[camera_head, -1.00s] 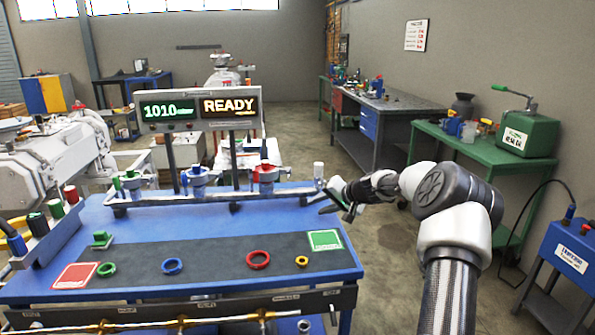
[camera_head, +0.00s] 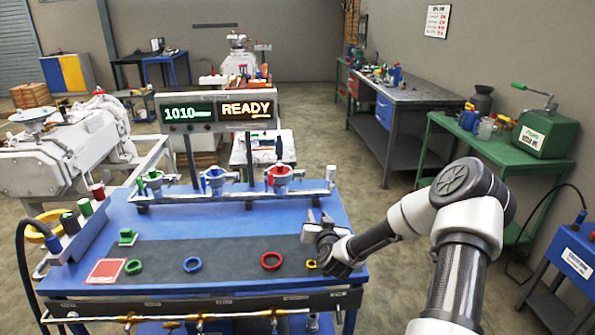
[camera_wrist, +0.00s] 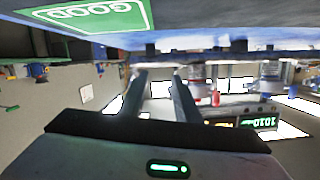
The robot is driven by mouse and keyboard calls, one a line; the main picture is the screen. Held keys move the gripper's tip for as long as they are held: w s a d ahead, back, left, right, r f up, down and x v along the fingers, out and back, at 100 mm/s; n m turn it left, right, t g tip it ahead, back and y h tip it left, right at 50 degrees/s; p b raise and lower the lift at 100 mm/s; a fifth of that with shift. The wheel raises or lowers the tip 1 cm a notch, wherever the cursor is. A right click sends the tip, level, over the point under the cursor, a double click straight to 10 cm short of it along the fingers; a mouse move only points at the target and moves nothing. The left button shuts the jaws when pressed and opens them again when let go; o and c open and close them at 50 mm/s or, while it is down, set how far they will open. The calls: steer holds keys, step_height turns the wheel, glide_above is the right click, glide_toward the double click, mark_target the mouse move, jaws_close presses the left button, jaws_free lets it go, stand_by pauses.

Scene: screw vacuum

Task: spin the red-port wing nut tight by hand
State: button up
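The red-marked port (camera_head: 279,178) is on the manifold pipe along the bench's back edge, right of the blue and green ones. I cannot make out a wing nut on it at this size. A red ring (camera_head: 271,261) lies flat on the dark mat. My gripper (camera_head: 317,219) is over the bench's right end, in front of and right of the red port and apart from it. In the wrist view my gripper's two fingers (camera_wrist: 157,88) stand apart with nothing seen between them. The yellow ring (camera_head: 311,264) is partly hidden by my gripper.
The bench (camera_head: 240,223) also holds a blue ring (camera_head: 192,265), a green ring (camera_head: 133,267) and a red card (camera_head: 106,271). A green "GOOD" card (camera_wrist: 90,14) shows in the wrist view. The display (camera_head: 247,109) reads READY above the manifold. The middle of the mat is clear.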

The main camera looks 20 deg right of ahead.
steer(key=s+a+r+t+p, duration=0.1)
steer(key=s+a+r+t, duration=0.1)
steer(key=s+a+r, duration=0.3)
steer(key=m+h, duration=0.1)
glide_toward(303, 177)
steer(key=shift+t, duration=0.3)
steer(key=x, duration=0.8)
steer(key=shift+w+d+f, duration=0.15)
steer(key=shift+w, duration=0.1)
steer(key=shift+c, duration=0.2)
jaws_close()
steer(key=shift+f+b, duration=0.1)
steer(key=shift+b, duration=0.35)
